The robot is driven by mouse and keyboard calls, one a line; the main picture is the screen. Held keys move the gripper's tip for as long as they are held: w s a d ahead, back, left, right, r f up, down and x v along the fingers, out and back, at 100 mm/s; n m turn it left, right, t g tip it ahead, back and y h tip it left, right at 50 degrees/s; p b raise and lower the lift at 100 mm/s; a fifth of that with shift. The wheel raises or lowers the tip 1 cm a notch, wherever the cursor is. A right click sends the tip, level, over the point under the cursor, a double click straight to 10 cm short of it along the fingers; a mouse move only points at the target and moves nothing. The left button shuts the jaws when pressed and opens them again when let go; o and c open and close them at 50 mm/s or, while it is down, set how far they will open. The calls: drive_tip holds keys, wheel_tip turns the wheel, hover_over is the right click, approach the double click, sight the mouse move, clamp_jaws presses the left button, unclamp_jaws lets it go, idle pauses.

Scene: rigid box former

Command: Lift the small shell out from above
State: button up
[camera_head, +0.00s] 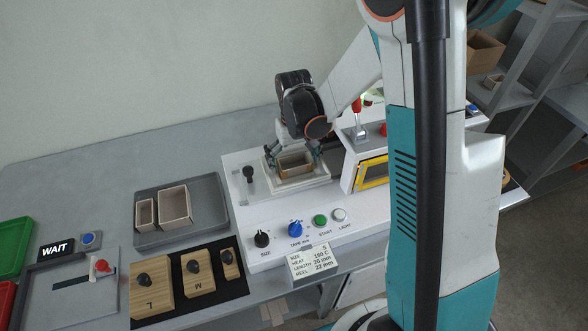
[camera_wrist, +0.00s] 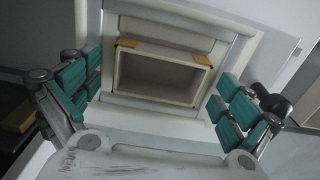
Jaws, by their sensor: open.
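A small open-topped cardboard shell (camera_head: 295,165) sits in the white former recess of the machine. In the wrist view the shell (camera_wrist: 162,77) is seen from above, with orange-brown tape patches at two of its corners. My gripper (camera_head: 295,157) is over the recess with its fingers on either side of the shell.
A grey tray (camera_head: 215,190) holds two other open shells. Wooden blocks with knobs, one marked L (camera_head: 152,292), lie on a black mat (camera_head: 212,306). A black-knobbed lever (camera_head: 249,174) and a yellow-framed unit (camera_head: 373,173) flank the recess. Control knobs and buttons line the machine's front.

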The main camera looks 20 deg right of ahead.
drive_tip(key=shift+f, duration=0.45)
drive_tip(key=shift+r, duration=0.1)
drive_tip(key=c, duration=1)
drive_tip(key=shift+o, duration=0.2)
drive_tip(key=shift+r, duration=0.1)
